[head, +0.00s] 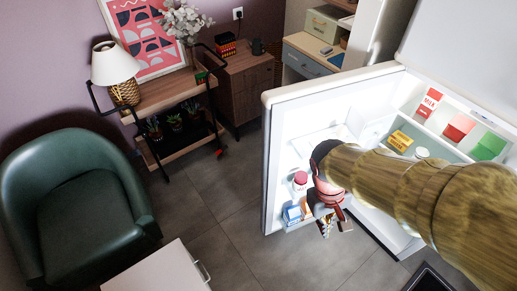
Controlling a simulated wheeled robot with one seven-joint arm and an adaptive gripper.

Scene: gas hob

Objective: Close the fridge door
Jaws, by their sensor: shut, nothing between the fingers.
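The white fridge door (283,140) stands wide open, with its lit inner side and shelves in view. It holds a red-lidded jar (300,180) and a blue and white carton (292,214) low down. The open fridge body (395,113) is at the right, with food packets on its shelves. My arm reaches in from the right, across the opening. My gripper (333,224) is shut and holds nothing, in front of the door's lower inner side in the picture. My wrist hides part of the door and shelves. I cannot tell whether my gripper touches the door.
A green armchair (85,205) stands at the left, with a white cabinet (155,271) in front of it. A shelf trolley (165,95) and a wooden cabinet (246,85) line the back wall. The grey tiled floor (215,190) left of the door is clear.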

